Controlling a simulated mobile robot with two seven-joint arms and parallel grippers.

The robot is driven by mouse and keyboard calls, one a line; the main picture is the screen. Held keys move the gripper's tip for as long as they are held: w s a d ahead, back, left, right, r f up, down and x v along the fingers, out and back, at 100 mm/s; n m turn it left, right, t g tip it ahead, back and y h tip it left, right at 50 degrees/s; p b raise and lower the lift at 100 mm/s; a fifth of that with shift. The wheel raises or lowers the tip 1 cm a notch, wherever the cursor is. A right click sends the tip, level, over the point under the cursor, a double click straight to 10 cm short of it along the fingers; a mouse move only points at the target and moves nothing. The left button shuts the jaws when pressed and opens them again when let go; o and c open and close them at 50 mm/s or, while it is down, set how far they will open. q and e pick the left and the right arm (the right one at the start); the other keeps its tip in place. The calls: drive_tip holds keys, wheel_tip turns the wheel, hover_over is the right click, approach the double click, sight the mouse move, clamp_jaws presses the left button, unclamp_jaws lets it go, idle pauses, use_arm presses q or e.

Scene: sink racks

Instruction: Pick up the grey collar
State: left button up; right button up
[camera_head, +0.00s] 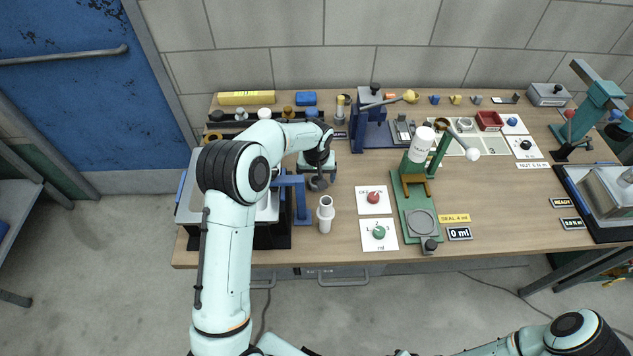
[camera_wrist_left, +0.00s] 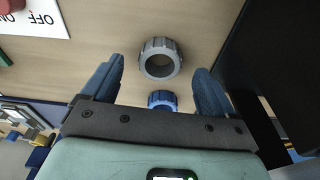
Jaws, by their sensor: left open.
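The grey collar (camera_wrist_left: 160,43) is a ribbed ring with an open hole, lying on the wooden bench in the left wrist view. In the left wrist view my left gripper (camera_wrist_left: 159,70) is open and empty. Its two blue fingers stand apart, one on each side of the collar's line, with no visible contact. My right gripper is out of view.
The ON/OFF card (camera_head: 374,200) with a red knob lies to the right. A green stand (camera_head: 416,205) is further right.

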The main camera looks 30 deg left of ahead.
use_arm(q)
drive_tip(key=shift+w+a+f, duration=0.1)
drive_tip(key=shift+w+f, duration=0.05)
drive_tip(key=shift+f, duration=0.45)
drive_tip(key=shift+w+a+f, duration=0.1)
drive_tip(key=shift+w+f, duration=0.05)
drive_tip(key=shift+f, duration=0.45)
drive_tip(key=shift+s, duration=0.1)
drive_tip(key=c, duration=1.1)
drive_tip(key=shift+c, duration=0.2)
drive_tip(key=shift+r, duration=0.1)
